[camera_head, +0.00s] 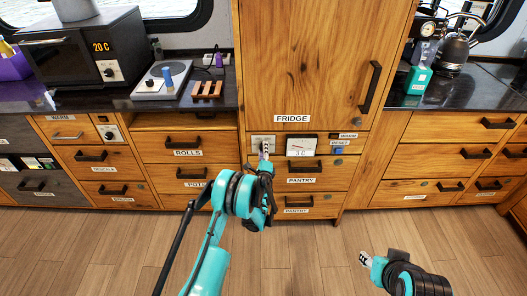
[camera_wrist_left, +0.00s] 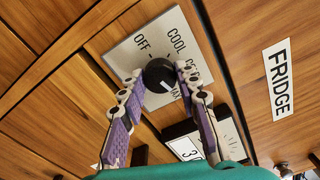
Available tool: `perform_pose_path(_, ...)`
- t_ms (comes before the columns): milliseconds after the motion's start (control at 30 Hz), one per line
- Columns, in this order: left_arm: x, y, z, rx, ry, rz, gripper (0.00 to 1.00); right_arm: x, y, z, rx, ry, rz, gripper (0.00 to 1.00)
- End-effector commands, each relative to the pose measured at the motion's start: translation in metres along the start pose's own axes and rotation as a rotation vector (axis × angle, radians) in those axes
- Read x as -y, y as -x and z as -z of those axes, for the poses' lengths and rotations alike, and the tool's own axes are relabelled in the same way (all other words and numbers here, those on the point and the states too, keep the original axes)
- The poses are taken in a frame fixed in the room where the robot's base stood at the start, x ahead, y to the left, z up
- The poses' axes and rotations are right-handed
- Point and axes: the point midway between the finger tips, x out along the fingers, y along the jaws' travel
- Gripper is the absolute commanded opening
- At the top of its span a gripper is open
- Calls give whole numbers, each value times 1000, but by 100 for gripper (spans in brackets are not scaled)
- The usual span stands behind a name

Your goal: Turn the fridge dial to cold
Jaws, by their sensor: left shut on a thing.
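The fridge dial (camera_wrist_left: 160,75) is a round black knob on a pale plate (camera_wrist_left: 143,54) with OFF, COOL and partly covered further marks. A short pale line shows on the knob; its exact setting is hard to tell. My left gripper (camera_wrist_left: 158,88) is shut on the dial, one finger on each side. In the head view the plate (camera_head: 262,139) sits under the FRIDGE label (camera_head: 292,118), and my left gripper (camera_head: 265,158) is in front of it, hiding the knob. My right gripper (camera_head: 366,259) hangs low over the floor, away from the cabinets.
A small gauge (camera_head: 301,146) sits right of the dial plate, with a RESET button (camera_head: 338,150) beyond it. Pantry drawers (camera_head: 303,181) lie below. The fridge door handle (camera_head: 370,88) sticks out above right. The wooden floor (camera_head: 110,250) is clear.

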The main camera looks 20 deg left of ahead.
Motion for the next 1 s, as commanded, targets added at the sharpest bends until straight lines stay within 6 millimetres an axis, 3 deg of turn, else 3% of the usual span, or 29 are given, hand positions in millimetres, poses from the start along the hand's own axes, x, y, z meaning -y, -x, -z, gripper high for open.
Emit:
perform_pose_path(600, 0, 0, -1, 1, 556, 0, 3, 0, 0, 0, 0, 0, 0, 40)
perform_pose_path(1000, 0, 0, -1, 1, 756, 0, 3, 0, 0, 0, 0, 0, 0, 40)
